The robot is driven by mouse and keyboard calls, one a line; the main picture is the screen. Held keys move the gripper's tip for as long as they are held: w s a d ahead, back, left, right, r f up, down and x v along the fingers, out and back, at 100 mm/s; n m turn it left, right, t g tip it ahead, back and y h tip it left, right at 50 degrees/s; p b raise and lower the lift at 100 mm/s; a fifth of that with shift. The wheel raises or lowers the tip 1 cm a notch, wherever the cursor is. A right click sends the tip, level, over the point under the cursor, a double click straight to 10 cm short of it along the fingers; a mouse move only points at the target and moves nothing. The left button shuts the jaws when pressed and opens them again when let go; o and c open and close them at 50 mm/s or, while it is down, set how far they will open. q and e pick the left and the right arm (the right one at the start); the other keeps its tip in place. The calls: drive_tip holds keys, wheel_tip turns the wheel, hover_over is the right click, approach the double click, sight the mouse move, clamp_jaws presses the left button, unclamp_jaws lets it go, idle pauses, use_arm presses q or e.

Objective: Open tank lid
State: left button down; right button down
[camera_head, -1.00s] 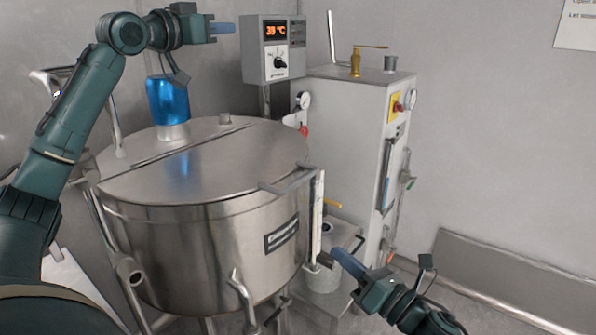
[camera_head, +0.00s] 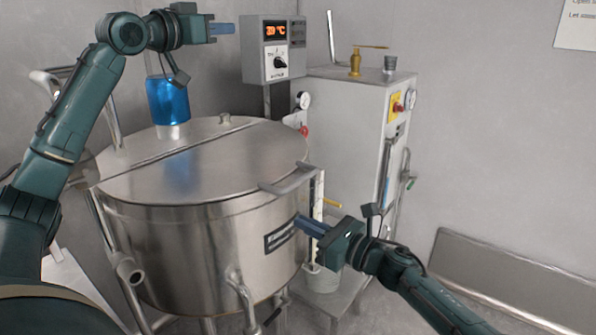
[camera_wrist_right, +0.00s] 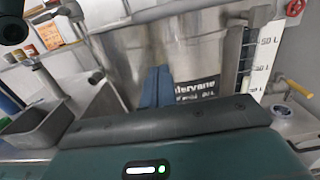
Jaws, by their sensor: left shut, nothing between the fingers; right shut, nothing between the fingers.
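The steel tank (camera_head: 190,255) stands at the left of the head view. Its flat lid (camera_head: 215,165) lies closed on top, with a hinge line across it and a flat handle (camera_head: 287,182) jutting from its front right edge. My right gripper (camera_head: 301,220) is shut and empty, in front of the tank's right side just below the handle, near the dark label plate (camera_head: 280,236). In the right wrist view its blue fingers (camera_wrist_right: 156,85) point at the tank wall beside the label; contact cannot be told. My left gripper (camera_head: 228,29) is shut and empty, raised above the tank's back.
A temperature box (camera_head: 273,50) and a white cabinet (camera_head: 350,120) with gauges stand behind. A level scale (camera_head: 318,190) runs beside the handle.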

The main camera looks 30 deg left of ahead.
sight(289, 190)
drive_tip(key=shift+w+a+r, duration=0.1)
drive_tip(key=shift+a+r, duration=0.55)
drive_tip(key=shift+r, duration=0.35)
drive_tip(key=shift+a+r, duration=0.6)
drive_tip(key=shift+r, duration=0.4)
drive_tip(key=shift+r, duration=0.1)
wheel_tip(289, 190, up, 2)
drive_tip(key=shift+r, duration=0.1)
use_arm(q)
drive_tip(key=c, duration=2.2)
unclamp_jaws()
drive_tip(key=c, duration=1.4)
unclamp_jaws()
drive_tip(key=shift+c, duration=0.2)
